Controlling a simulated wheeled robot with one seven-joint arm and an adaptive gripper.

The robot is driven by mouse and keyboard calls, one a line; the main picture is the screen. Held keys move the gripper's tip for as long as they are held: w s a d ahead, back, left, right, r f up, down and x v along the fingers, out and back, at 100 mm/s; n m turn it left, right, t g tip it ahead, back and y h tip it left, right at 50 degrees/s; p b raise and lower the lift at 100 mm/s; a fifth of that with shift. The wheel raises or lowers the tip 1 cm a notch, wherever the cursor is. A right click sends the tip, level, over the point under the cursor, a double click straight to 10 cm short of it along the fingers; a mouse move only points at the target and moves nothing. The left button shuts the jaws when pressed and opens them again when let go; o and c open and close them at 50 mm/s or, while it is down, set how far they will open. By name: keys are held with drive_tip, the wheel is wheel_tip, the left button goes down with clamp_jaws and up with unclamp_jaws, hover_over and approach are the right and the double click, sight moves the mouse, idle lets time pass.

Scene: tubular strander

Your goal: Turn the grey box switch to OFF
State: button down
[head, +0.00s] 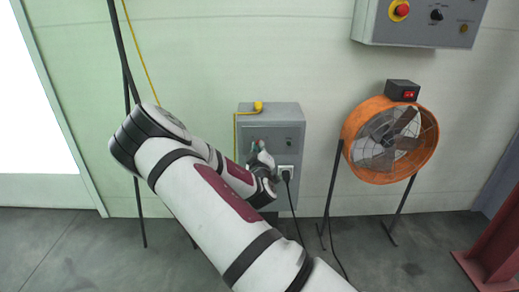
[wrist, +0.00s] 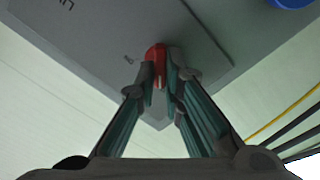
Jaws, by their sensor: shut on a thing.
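The grey box (head: 286,113) is fixed to the wall in the middle of the head view. Its face plate (wrist: 95,35) fills the top of the wrist view, seen close and at an angle. A red switch handle (wrist: 155,51) sticks out of this plate. My gripper (wrist: 159,78) is closed around the red handle, one finger on each side. In the head view my gripper (head: 259,153) is at the front of the box, and my arm hides the box's lower left part and the switch. The switch markings are only partly visible, so I cannot read its position.
A plug (head: 286,172) with a black cable sits low on the box. A yellow cable (head: 235,135) runs down its left side. An orange fan (head: 391,140) stands to the right, below a larger grey panel (head: 420,24) with a red button. A dark red beam (head: 495,255) is at far right.

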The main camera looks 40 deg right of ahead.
drive_tip(key=shift+f, duration=0.1)
idle(0.4)
drive_tip(key=c, duration=1.7)
unclamp_jaws()
drive_tip(key=shift+s, duration=0.1)
drive_tip(key=v, duration=1.2)
